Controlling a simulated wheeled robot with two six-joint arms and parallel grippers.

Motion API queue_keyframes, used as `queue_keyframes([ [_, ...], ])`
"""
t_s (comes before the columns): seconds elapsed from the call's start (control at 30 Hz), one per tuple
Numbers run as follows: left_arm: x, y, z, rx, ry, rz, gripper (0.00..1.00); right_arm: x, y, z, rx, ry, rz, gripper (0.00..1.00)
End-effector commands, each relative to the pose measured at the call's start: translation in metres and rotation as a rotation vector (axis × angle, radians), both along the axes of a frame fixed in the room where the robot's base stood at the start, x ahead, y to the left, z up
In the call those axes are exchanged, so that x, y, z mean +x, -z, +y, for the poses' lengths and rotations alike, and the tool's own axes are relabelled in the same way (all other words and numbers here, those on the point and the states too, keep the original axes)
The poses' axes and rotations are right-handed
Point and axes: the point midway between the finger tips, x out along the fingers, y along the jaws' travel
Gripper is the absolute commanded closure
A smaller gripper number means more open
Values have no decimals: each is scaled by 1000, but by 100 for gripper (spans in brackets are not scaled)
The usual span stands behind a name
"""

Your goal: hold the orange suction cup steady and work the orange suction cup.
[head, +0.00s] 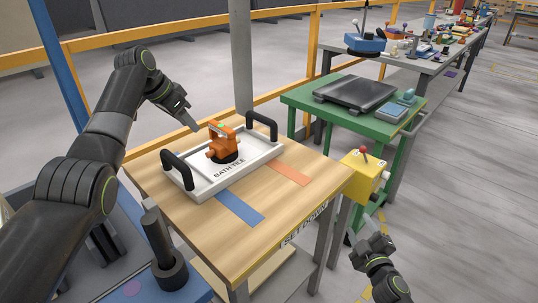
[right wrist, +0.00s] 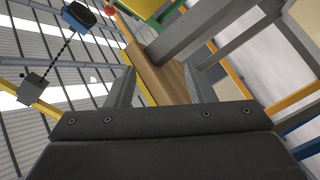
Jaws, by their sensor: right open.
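The orange suction cup (head: 221,140) stands on its dark round base on a white slab marked "BATH TILE" (head: 205,187), on the wooden table. My left gripper (head: 193,126) is in the air just left of and above the suction cup, apart from it. It is seen from the side, so whether its fingers are open does not show. My right gripper (head: 371,238) is off the table's right side, low and far from the cup. In the right wrist view my right gripper (right wrist: 158,78) has its two fingers spread with nothing between them.
Black handles (head: 177,170) (head: 262,125) rise from the slab's two ends. Blue tape (head: 240,208) and orange tape (head: 290,173) lie on the table (head: 300,205). A yellow box with a red-knobbed lever (head: 364,175) is at the table's right. A green table (head: 300,102) stands behind.

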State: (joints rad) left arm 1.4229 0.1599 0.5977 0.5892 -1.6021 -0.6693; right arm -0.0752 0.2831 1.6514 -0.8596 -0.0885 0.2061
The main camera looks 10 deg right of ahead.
Motion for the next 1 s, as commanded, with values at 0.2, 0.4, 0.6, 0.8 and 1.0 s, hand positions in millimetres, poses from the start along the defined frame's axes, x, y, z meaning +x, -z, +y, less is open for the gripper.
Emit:
queue_keyframes([
  [0.2, 0, 0, 0, 0, 0, 0, 64, 33, -114, 52, -338, -199, -267, 51],
  [0.4, 0, 0, 0, 0, 0, 0, 64, 60, -151, 110, -805, -297, -399, 51],
  [0.6, 0, 0, 0, 0, 0, 0, 64, 82, -177, 165, -1287, -360, -511, 51],
  [0.8, 0, 0, 0, 0, 0, 0, 64, 103, -192, 209, -1738, -399, -589, 51],
  [1.0, 0, 0, 0, 0, 0, 0, 64, 116, -199, 231, -2039, -418, -622, 51],
])
